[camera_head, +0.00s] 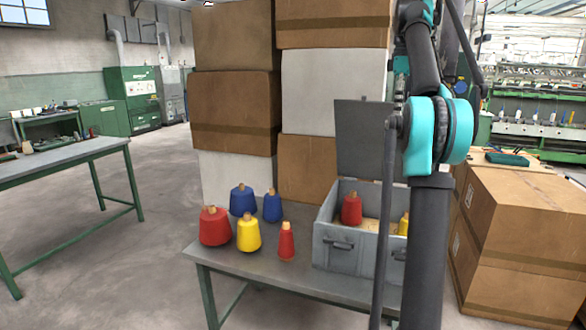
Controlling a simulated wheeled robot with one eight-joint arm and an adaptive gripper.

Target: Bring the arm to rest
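My arm (427,220) rises through the right of the view, in dark grey with turquoise joints. It passes in front of the table and the open grey box (338,254). My gripper does not show in the view. On the table (230,264), left of the box, stand a large red spool (214,227), two blue spools (243,202) (272,207), a yellow spool (249,234) and a small red spool (286,243). Inside the box are a red spool (351,210) and a yellow spool (404,224), the yellow one partly hidden by my arm.
The box lid (361,138) stands up at the back. Stacked cartons (234,105) rise behind the table, and more cartons (525,215) stand to the right of my arm. Another table (60,160) is at the left. The floor (150,245) between the tables is clear.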

